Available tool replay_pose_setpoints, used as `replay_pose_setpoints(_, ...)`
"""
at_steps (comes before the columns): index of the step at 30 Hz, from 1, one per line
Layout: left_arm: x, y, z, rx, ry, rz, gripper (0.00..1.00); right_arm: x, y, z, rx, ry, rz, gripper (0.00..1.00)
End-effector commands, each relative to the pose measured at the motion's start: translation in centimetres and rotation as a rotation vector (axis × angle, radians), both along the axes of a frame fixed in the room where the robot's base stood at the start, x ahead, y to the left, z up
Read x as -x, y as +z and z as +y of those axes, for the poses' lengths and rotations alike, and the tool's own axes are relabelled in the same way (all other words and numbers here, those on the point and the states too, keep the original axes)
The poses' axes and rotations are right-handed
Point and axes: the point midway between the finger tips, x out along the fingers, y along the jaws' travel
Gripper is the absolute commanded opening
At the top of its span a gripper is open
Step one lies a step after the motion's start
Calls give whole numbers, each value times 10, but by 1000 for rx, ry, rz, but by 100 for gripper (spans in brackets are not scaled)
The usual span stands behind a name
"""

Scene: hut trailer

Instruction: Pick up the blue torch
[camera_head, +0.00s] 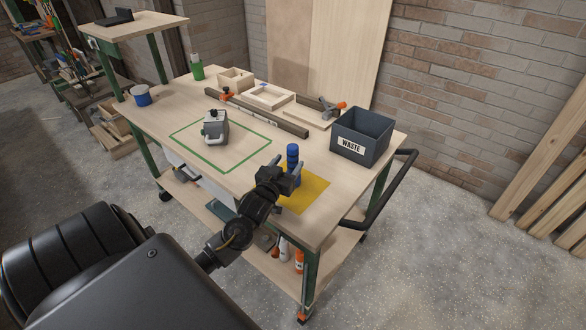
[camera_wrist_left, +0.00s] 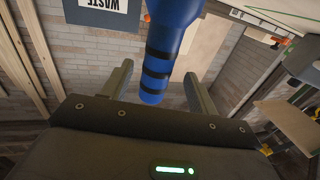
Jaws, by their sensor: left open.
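The blue torch (camera_head: 293,152) stands upright at the yellow mat (camera_head: 309,192) on the workbench. My left gripper (camera_head: 285,170) is at the torch, and its fingers hide part of the torch's lower body in the head view. In the left wrist view the torch (camera_wrist_left: 168,45) is blue with black bands, and its near end appears between the two spread fingers of my left gripper (camera_wrist_left: 158,72). Clear space shows on both sides, so the gripper is open and not closed on it. My right gripper is not in view.
A dark bin marked WASTE (camera_head: 361,133) stands right of the torch. A grey device (camera_head: 215,128) sits inside a green outline to the left. A clamp (camera_head: 327,108), wooden trays (camera_head: 268,96) and a long bar (camera_head: 262,115) lie behind.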

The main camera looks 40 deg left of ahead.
Motion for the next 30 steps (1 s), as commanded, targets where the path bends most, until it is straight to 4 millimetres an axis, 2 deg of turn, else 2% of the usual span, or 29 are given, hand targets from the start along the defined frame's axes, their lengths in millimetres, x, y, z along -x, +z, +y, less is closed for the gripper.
replay_pose_setpoints(5,-9,2,2,-1,0,0,59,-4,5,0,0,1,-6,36)
replay_pose_setpoints(13,-46,3,9,0,0,0,59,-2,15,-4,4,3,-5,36)
replay_pose_setpoints(22,-51,2,10,0,-1,0,59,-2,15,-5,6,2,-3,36)
replay_pose_setpoints(23,-51,1,10,0,-1,0,58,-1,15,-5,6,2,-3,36)
replay_pose_setpoints(30,-51,2,10,0,0,0,27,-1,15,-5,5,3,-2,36)
